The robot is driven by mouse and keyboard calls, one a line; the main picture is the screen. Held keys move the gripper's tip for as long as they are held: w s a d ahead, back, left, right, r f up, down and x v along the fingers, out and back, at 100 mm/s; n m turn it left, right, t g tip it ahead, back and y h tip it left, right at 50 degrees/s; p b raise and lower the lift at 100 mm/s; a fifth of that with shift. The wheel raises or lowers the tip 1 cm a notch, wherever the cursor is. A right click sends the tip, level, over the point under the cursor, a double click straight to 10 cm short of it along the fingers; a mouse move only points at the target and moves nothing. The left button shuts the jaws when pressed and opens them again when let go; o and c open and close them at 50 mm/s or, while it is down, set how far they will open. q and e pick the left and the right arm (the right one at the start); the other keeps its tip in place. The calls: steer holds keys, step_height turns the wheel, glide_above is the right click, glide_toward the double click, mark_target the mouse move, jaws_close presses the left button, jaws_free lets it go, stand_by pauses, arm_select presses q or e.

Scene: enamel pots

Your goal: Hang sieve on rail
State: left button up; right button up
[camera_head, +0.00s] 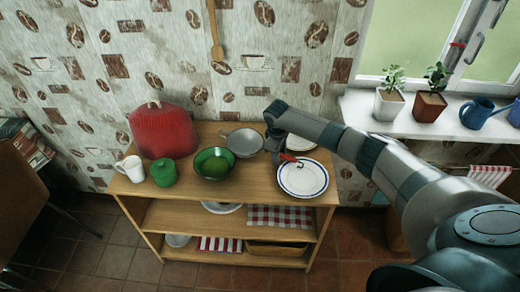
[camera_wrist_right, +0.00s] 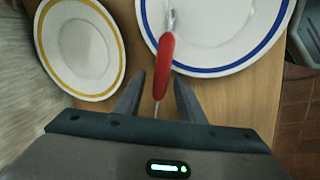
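The grey sieve (camera_head: 243,142) lies on the wooden shelf unit's top. Its red handle (camera_head: 289,158) appears to point right, over the blue-rimmed plate (camera_head: 303,179). In the right wrist view the red handle (camera_wrist_right: 166,52) reaches over the plate (camera_wrist_right: 215,30), and its thin metal shaft runs between my fingers. My right gripper (camera_head: 275,154) is beside the sieve's bowl. Its fingers (camera_wrist_right: 157,92) are apart, with gaps on both sides of the shaft. I cannot tell how far above it they are. My left gripper is not in view. No rail is clearly visible.
A wooden spoon (camera_head: 214,35) hangs against the wall. A green bowl (camera_head: 214,167), green canister (camera_head: 163,174), white mug (camera_head: 133,168) and red cover (camera_head: 162,131) stand left of the sieve. A yellow-rimmed plate (camera_wrist_right: 80,45) is near my fingers. Potted plants (camera_head: 388,102) stand on the windowsill.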

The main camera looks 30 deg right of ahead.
steer(key=shift+c, duration=0.2)
jaws_close()
steer(key=shift+r, duration=0.15)
steer(key=shift+r+b, duration=0.3)
steer(key=shift+r, duration=0.3)
step_height(320, 180, up, 2)
steer(key=shift+w+r+b, duration=0.1)
steer(key=shift+r+b, duration=0.15)
steer(key=shift+b, duration=0.25)
steer(key=s+r+b, duration=0.2)
steer(key=s+r, duration=0.5)
steer(key=s, duration=0.5)
steer(key=shift+d, duration=0.2)
steer(key=shift+w, duration=0.1)
